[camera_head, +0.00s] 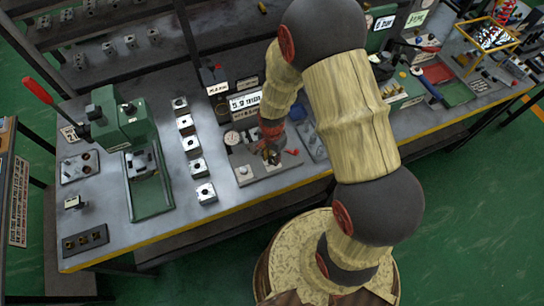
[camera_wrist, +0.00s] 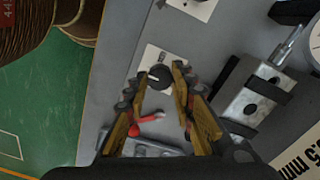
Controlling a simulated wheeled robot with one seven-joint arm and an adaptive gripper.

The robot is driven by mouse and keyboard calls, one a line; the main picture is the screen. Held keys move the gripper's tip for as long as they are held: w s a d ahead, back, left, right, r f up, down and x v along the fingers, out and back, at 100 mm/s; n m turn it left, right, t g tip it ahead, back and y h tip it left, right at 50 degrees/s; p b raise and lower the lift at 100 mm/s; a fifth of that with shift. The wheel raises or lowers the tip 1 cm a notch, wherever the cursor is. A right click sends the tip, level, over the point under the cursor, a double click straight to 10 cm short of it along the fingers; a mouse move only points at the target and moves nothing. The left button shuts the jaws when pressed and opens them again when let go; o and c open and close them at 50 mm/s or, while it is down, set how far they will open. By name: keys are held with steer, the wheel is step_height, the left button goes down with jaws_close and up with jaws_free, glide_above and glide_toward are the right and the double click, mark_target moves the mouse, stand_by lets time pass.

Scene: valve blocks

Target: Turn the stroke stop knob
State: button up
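A round black knob (camera_wrist: 160,76) with a white pointer mark sits on a small white labelled plate (camera_wrist: 148,60) in the wrist view. I take it to be the stroke stop knob. My gripper (camera_wrist: 159,72) is open, one fingertip on each side of the knob. I cannot tell whether either fingertip touches it. In the head view my gripper (camera_head: 272,155) is low over the grey fixture plate (camera_head: 250,179) on the bench and hides the knob there.
A red lever (camera_wrist: 147,124) lies between the fingers' lower parts in the wrist view. A metal block (camera_wrist: 250,97) stands close on the right. A dial gauge (camera_head: 232,138) and a row of metal blocks (camera_head: 192,146) are left of my gripper. A green press (camera_head: 122,122) stands further left.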

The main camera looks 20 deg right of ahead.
jaws_close()
steer(key=shift+n, duration=0.3)
steer(key=n, duration=0.6)
steer(key=shift+p, duration=0.3)
steer(key=n, duration=0.4)
steer(key=shift+n, duration=1.7)
steer(key=o, duration=0.5)
jaws_free()
steer(key=shift+o, duration=0.3)
